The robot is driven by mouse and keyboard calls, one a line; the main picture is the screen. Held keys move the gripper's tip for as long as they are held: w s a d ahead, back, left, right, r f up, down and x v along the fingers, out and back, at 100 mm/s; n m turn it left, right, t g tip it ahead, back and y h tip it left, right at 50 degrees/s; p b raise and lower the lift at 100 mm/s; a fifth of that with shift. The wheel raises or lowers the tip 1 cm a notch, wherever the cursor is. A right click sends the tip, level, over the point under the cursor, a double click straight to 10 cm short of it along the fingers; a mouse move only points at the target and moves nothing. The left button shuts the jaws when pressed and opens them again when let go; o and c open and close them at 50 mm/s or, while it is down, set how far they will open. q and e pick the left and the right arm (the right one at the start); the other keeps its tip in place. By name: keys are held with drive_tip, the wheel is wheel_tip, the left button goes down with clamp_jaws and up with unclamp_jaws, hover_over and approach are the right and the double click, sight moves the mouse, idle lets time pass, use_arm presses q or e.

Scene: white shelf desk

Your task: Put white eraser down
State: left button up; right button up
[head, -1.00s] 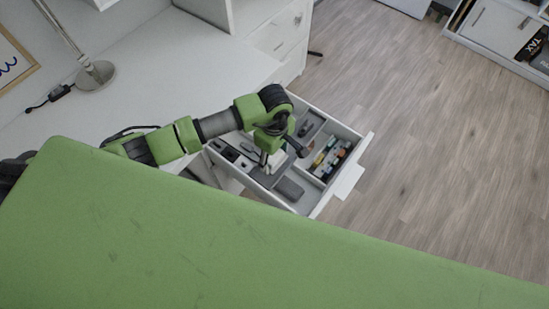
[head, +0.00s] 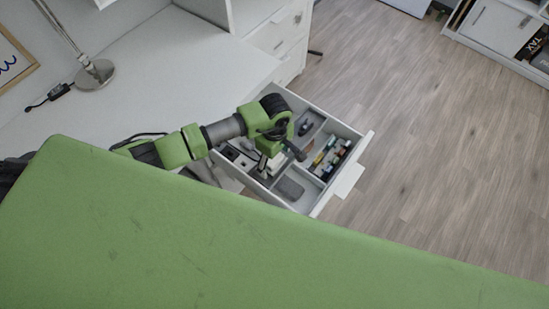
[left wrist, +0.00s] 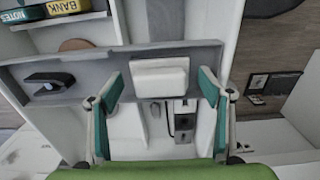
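The white eraser (left wrist: 160,78) shows in the left wrist view as a pale block against the grey drawer organizer (left wrist: 92,72). My left gripper (left wrist: 160,88) is open, with one finger on each side of the eraser and a visible gap to both. Whether the eraser rests fully on the organizer's floor is hard to tell. In the head view my left gripper (head: 268,165) reaches down into the open drawer (head: 345,138) and partly hides its middle. My right gripper is in neither view.
A black stapler-like item (left wrist: 48,80) lies left of the eraser. The white desk (head: 170,70) carries a lamp base (head: 95,75). Wooden floor lies beyond the drawer.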

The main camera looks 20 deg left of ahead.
use_arm(q)
wheel_tip(320, 180, up, 12)
drive_tip(key=shift+r, duration=0.2)
idle(0.4)
idle(0.5)
